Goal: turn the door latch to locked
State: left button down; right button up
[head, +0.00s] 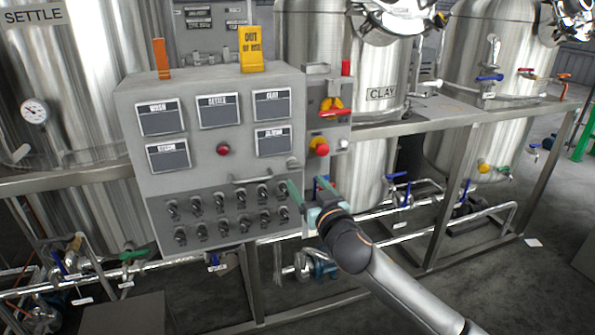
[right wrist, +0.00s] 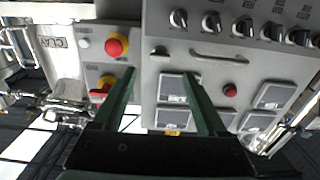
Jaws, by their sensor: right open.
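The door latch (head: 293,163) is a small fitting at the right edge of the grey control cabinet (head: 190,88), just right of the door's bar handle (head: 252,178). In the right wrist view the latch (right wrist: 159,52) is a small dark knob beside the handle (right wrist: 218,56). Its setting is too small to tell. My right gripper (head: 308,190) is open and empty in front of the cabinet's right edge. In the right wrist view its green fingers (right wrist: 160,76) stand either side of the latch's line, apart from it. My left gripper is not in view.
Rotary switches (head: 220,202) fill the cabinet's lower part. Right of it is a side box with a red button (head: 320,147) and a red-and-yellow switch (head: 333,107). An orange-yellow tag (head: 251,48) stands on top. Steel tanks and pipes stand behind.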

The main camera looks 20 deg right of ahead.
aim_at(295, 168)
jog(key=shift+w+a, duration=0.1)
jog(key=shift+w, duration=3.4)
grip_shut()
